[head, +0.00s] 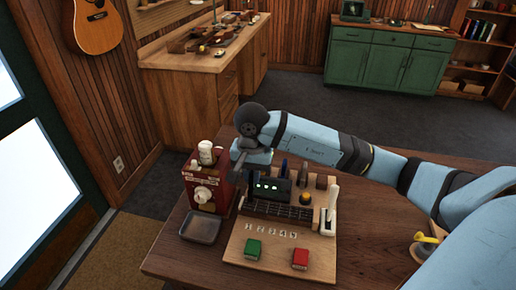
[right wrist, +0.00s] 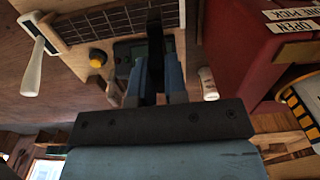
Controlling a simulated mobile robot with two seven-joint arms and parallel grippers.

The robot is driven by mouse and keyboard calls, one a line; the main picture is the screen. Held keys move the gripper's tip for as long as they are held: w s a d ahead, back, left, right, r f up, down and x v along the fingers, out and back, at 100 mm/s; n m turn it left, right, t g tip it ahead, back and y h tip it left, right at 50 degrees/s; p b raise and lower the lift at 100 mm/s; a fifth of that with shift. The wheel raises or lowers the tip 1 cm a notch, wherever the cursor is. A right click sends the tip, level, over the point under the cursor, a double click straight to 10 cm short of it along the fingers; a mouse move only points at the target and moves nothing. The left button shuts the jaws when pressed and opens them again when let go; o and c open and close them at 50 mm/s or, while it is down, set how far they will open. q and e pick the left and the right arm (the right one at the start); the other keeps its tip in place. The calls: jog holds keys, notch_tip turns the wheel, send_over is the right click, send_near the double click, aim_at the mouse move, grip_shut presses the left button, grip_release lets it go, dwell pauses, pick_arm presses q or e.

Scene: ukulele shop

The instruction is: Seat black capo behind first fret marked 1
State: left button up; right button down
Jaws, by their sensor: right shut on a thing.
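My right gripper (head: 239,171) is at the left end of the fretboard fixture, between it and the red box. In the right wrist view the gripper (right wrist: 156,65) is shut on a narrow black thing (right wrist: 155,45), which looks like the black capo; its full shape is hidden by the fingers. The dark fretboard (head: 278,212) lies across a wooden board and also shows in the right wrist view (right wrist: 100,22). A row of number labels (head: 270,231) runs in front of it; single digits are too small to read surely. I cannot tell whether the capo touches the neck. My left gripper is out of view.
The red box (head: 203,188) stands close left of the gripper, with a grey tray (head: 201,227) before it. A black device with green lights (head: 268,187) stands behind the fretboard, a white lever (head: 331,208) at right. Green (head: 253,249) and red (head: 300,259) blocks sit in front.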

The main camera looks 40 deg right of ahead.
aim_at(252, 189)
jog(key=shift+a+f, duration=0.15)
jog(key=shift+a, duration=0.1)
jog(key=shift+s+f, duration=0.1)
jog(key=shift+f, duration=0.05)
jog(key=shift+s+f+b, duration=0.1)
jog(key=shift+f+b, duration=0.35)
jog(key=shift+f, duration=0.35)
notch_tip(252, 189, down, 3)
jog(key=shift+r+b, duration=0.15)
jog(key=shift+b, duration=0.5)
jog(key=shift+f, duration=0.65)
jog(key=shift+b, duration=0.9)
jog(key=shift+f+b, duration=0.6)
